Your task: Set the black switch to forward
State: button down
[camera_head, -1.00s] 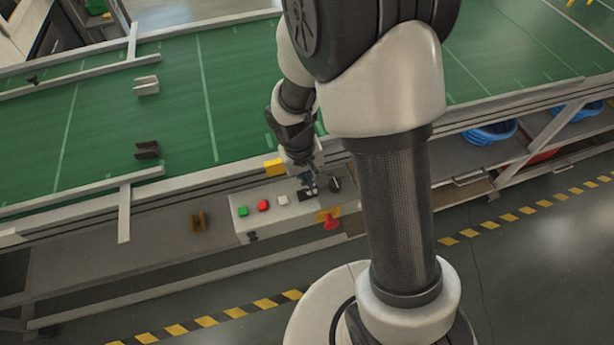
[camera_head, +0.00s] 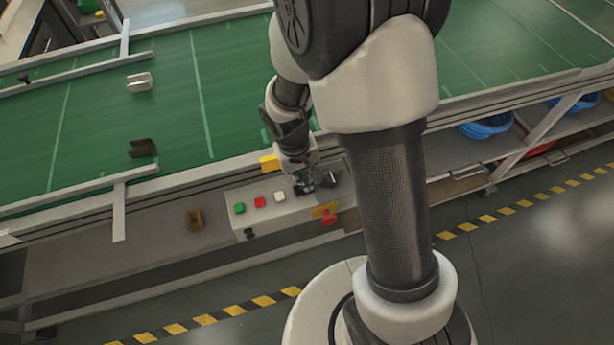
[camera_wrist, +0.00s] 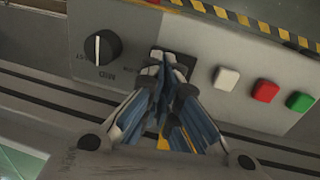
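My gripper (camera_wrist: 172,68) is over the grey control box (camera_head: 262,229), pointing down at its face. In the wrist view its blue-grey fingers come together at the tips, in front of a black switch plate (camera_wrist: 158,53). The fingers cover most of this plate, so its setting is hidden, and I cannot tell whether the tips touch it. In the head view my gripper (camera_head: 304,187) hides the plate.
White (camera_wrist: 226,79), red (camera_wrist: 265,90) and green (camera_wrist: 299,101) buttons sit right of the plate in the wrist view. A red knob (camera_head: 328,217) sticks out from the box front. The green conveyor (camera_head: 180,95) runs behind. A brown bracket (camera_head: 194,220) lies left of the box.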

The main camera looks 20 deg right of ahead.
jog(key=shift+a, duration=0.6)
jog(key=shift+r, duration=0.1)
notch_tip(320, 180, up, 14)
jog(key=a+p, duration=0.1)
jog(key=p, duration=0.5)
jog(key=shift+a, duration=0.4)
jog(key=shift+p, duration=0.3)
jog(key=b, duration=0.3)
send_near(298, 186)
jog(key=d+f, duration=0.1)
jog(key=f, duration=0.1)
jog(key=d+f, duration=0.1)
jog(key=f, duration=0.1)
jog(key=d+f, duration=0.1)
jog(key=f, duration=0.1)
jog(key=shift+d+f, duration=0.15)
jog(key=shift+f, duration=0.25)
